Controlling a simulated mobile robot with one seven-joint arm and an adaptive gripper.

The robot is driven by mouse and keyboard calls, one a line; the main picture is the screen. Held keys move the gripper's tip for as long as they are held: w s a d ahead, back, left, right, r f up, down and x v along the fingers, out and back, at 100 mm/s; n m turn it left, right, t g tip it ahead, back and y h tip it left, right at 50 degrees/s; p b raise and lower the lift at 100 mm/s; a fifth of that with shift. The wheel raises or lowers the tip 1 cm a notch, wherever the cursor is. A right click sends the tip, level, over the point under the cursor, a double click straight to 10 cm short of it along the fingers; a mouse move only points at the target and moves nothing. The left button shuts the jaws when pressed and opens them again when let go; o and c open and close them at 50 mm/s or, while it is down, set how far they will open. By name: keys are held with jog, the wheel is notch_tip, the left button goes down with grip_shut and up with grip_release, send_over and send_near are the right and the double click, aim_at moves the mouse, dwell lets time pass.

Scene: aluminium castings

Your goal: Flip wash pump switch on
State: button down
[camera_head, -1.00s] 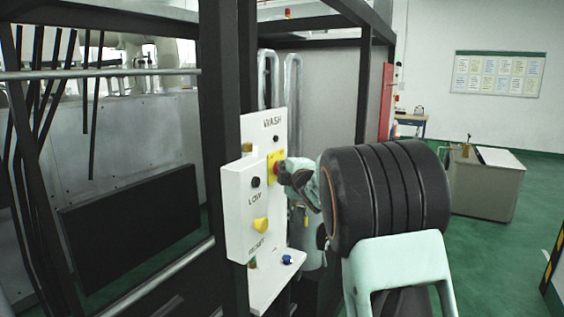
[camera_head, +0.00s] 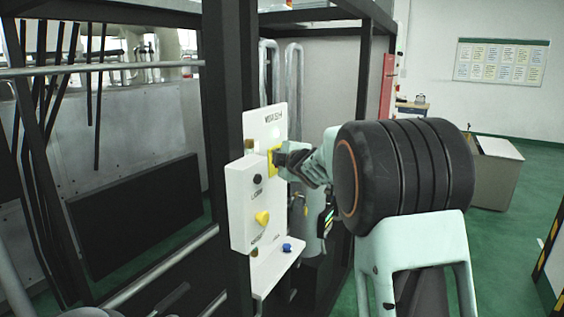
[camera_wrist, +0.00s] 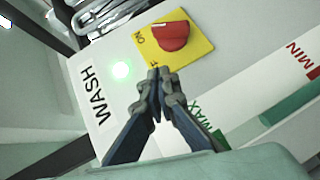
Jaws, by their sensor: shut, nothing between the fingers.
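The wash pump switch is a red rotary knob (camera_wrist: 172,37) on a yellow plate (camera_wrist: 201,47), which also shows in the head view (camera_head: 271,168). The plate is on a white panel (camera_wrist: 110,40) marked WASH. An ON mark stands at the plate's left edge; another mark at its lower edge is partly hidden. My gripper (camera_wrist: 157,73) is shut and empty, its fingertips at the plate's lower edge, just short of the knob in the picture. Whether they touch the plate I cannot tell. A green lamp (camera_wrist: 122,70) beside the WASH label glows. In the head view my gripper (camera_head: 281,157) hides the knob.
A white box (camera_head: 243,210) with a black button (camera_head: 257,180) and a yellow knob (camera_head: 262,218) juts out left of the switch. Below is a ledge with a blue knob (camera_head: 287,248). A dark frame post (camera_head: 228,120) stands close to the left. MIN and MAX marks lie to the right in the wrist view.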

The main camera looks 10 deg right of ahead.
jog(key=r+v, duration=0.1)
jog(key=v, duration=0.7)
jog(key=shift+d+r+b, duration=0.25)
jog(key=shift+d+b, duration=0.05)
jog(key=shift+d, duration=0.15)
jog(key=shift+s, duration=0.15)
